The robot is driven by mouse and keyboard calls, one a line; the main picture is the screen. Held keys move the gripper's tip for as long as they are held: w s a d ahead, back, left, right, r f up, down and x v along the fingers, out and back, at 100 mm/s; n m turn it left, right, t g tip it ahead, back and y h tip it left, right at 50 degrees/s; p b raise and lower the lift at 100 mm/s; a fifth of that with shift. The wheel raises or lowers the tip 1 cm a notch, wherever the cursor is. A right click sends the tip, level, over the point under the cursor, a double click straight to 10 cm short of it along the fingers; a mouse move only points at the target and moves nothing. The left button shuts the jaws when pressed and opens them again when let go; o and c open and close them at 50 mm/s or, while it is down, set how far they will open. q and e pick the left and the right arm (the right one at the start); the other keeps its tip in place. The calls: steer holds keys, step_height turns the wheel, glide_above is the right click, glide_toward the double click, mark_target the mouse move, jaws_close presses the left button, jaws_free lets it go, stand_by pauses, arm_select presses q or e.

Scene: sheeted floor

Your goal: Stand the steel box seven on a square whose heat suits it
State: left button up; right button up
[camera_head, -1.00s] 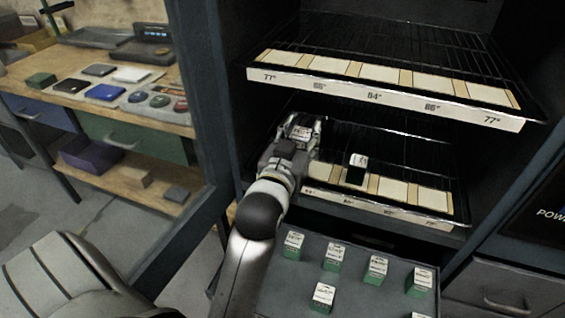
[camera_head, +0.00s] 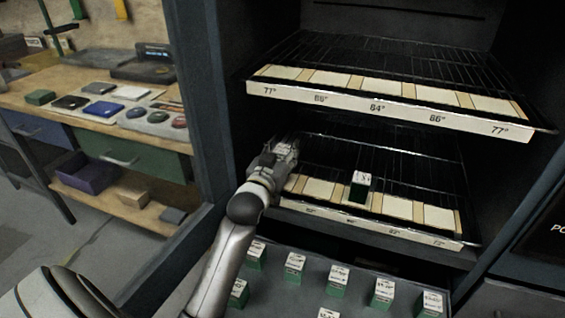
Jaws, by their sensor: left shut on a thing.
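My left gripper (camera_head: 284,152) is over the left end of the lower wire shelf, inside the dark cabinet. It is shut on a small box, which is mostly hidden by the fingers; its number cannot be read. The lower shelf (camera_head: 441,241) has a row of pale squares, with a pale square (camera_head: 318,188) bare right of the gripper. Its heat labels are too small to read surely. A green box with a white top (camera_head: 360,187) stands on a middle square. The upper shelf (camera_head: 388,109) has bare squares marked 77°, 84°, 86° and 77°, among others. My right gripper is out of view.
A grey tray (camera_head: 310,297) below the shelves holds several green boxes with white tops. The upper shelf overhangs the lower one. The cabinet's side post (camera_head: 208,100) is left of my arm. A wooden bench (camera_head: 25,85) with small items stands further left.

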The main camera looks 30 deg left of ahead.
mark_target(282, 159)
arm_select(q)
steer(key=f, duration=0.1)
steer(key=f+b, duration=0.1)
steer(key=f, duration=0.1)
steer(key=shift+w+a+f, duration=0.15)
steer(key=shift+a+f, duration=0.1)
steer(key=shift+f, duration=0.1)
steer(key=o, duration=1.2)
steer(key=shift+f, duration=0.15)
